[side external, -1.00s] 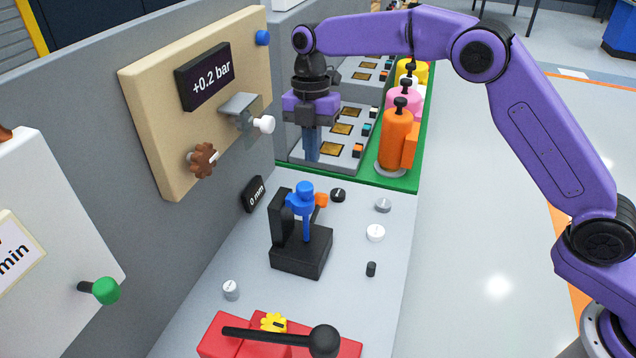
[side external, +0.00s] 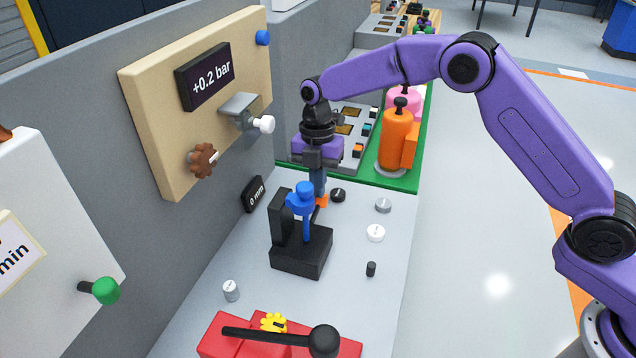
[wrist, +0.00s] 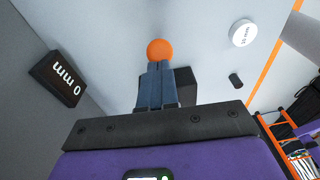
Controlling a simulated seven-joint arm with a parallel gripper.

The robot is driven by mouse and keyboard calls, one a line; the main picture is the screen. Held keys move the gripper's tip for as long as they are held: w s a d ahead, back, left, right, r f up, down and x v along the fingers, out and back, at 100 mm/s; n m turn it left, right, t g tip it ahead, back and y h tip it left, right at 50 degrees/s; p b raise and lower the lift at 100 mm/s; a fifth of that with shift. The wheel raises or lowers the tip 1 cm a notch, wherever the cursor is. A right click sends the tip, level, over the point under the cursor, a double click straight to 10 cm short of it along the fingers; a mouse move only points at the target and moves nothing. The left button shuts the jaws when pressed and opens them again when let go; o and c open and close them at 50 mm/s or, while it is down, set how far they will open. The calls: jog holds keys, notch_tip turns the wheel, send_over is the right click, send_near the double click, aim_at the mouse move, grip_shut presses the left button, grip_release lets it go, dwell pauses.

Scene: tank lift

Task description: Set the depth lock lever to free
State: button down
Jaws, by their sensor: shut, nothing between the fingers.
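An orange knob (side external: 322,201) juts from the right of the blue upright part (side external: 303,203) on a black stand (side external: 303,250); it looks like the end of the depth lock lever. In the wrist view the round orange knob (wrist: 160,49) shows just past my fingertips. My gripper (side external: 319,191) points down with its blue fingers shut and empty, at the knob on the far side of the blue part. I cannot tell whether the fingers touch the knob. The lever's arm and any free or locked marking are hidden.
A "0 mm" display (side external: 255,194) stands by the grey wall. Several small knobs, including a white one (side external: 376,233), sit on the panel. A red block with a black lever (side external: 265,336) is in front. An orange canister (side external: 395,140) stands on the green tray behind. A beige board (side external: 150,120) rises left.

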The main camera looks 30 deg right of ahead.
jog(key=shift+w+d+f, duration=0.15)
jog(key=shift+d+f, duration=0.05)
jog(key=shift+f, duration=0.2)
jog(key=shift+w+d+f, duration=0.15)
jog(key=shift+d+f, duration=0.05)
jog(key=shift+f, duration=0.2)
jog(key=r, duration=0.2)
jog(key=a+r, duration=0.1)
jog(key=r, duration=0.1)
jog(key=shift+a+r, duration=0.15)
jog(key=shift+r, duration=0.15)
notch_tip(320, 180, up, 9)
jog(key=w+d, duration=0.2)
jog(key=s+r+m, duration=0.3)
jog(key=s+m, duration=0.1)
jog(key=s, duration=0.4)
jog(key=s+d+f+m, duration=0.2)
jog(key=s+d, duration=0.4)
jog(key=s, duration=0.4)
jog(key=s+d+f+m+t, duration=0.1)
jog(key=s+d+m, duration=0.4)
jog(key=s, duration=0.6)
jog(key=s+d+f+m, duration=0.2)
jog(key=s+d+m, duration=0.1)
jog(key=s+d, duration=0.5)
jog(key=s, duration=0.2)
jog(key=shift+s+d+f+t, duration=0.2)
jog(key=shift+s+f+t, duration=0.2)
